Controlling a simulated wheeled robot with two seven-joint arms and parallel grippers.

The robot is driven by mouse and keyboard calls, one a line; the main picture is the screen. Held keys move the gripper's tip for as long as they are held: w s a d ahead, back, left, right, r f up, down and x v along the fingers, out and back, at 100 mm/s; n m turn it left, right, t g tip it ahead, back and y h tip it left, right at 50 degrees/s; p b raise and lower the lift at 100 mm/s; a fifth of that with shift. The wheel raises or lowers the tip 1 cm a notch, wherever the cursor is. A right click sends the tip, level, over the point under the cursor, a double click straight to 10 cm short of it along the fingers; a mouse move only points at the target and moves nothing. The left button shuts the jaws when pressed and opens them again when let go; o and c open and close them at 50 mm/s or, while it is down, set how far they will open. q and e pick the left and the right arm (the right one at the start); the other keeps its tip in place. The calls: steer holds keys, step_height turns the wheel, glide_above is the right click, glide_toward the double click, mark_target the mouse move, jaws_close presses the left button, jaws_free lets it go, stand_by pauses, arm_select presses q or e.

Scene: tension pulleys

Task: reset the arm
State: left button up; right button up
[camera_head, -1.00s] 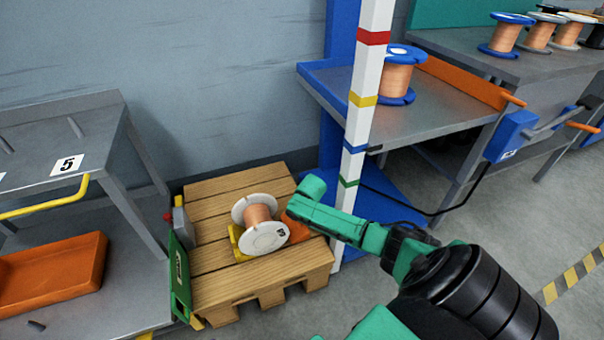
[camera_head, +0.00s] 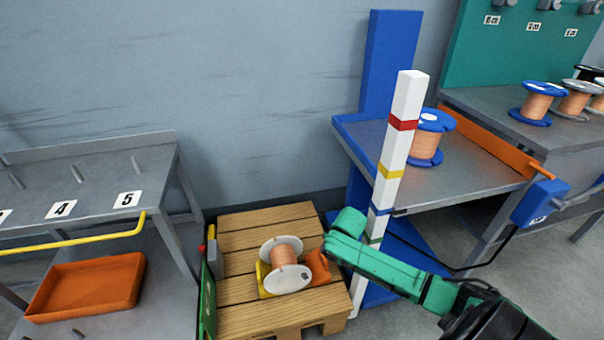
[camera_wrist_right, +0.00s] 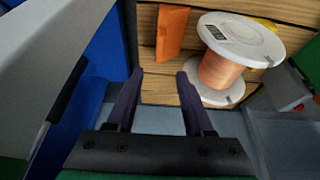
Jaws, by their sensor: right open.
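A copper-wound spool (camera_head: 286,262) with white flanges lies on its side on a yellow and orange cradle on the wooden pallet (camera_head: 265,318). My right arm comes in from the right in the head view, and its green end is just right of the spool. The jaws are not clear there. In the right wrist view my right gripper (camera_wrist_right: 160,76) is open, with nothing between its two fingers. There the spool (camera_wrist_right: 226,68) is beyond the fingertips and to the right, apart from them. The orange cradle block (camera_wrist_right: 172,34) is ahead of the fingers. My left gripper is out of view.
A white post (camera_head: 396,148) with coloured bands stands right of the pallet. A blue-flanged spool (camera_head: 427,144) sits on the blue-edged bench (camera_head: 470,178). A grey rack (camera_head: 90,178) with number labels and an orange tray (camera_head: 88,285) is at left. A green panel (camera_head: 208,300) edges the pallet.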

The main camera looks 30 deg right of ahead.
steer(key=s+a+r+n+y+p, duration=0.1)
steer(key=s+a+n+y, duration=0.15)
steer(key=s+a, duration=0.65)
steer(key=s+a+n+y+p, duration=0.15)
steer(key=s+a+n, duration=0.35)
steer(key=a, duration=0.9)
arm_select(q)
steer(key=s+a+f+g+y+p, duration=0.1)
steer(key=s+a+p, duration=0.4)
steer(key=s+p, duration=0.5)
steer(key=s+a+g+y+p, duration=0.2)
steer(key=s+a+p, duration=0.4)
steer(key=p, duration=1.2)
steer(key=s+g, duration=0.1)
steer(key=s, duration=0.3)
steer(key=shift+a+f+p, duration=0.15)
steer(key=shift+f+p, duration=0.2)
arm_select(e)
steer(key=s+d+g+h, duration=0.1)
steer(key=s+d, duration=0.2)
steer(key=s, duration=0.4)
steer(key=s+d+f+m+g, duration=0.1)
steer(key=s+d, duration=0.3)
steer(key=s, duration=0.2)
steer(key=s+d+f+g+h, duration=0.1)
steer(key=s+d, duration=0.3)
steer(key=s, duration=0.3)
steer(key=shift+s+d+h, duration=0.2)
steer(key=shift+s+h, duration=0.1)
steer(key=shift+s, duration=0.05)
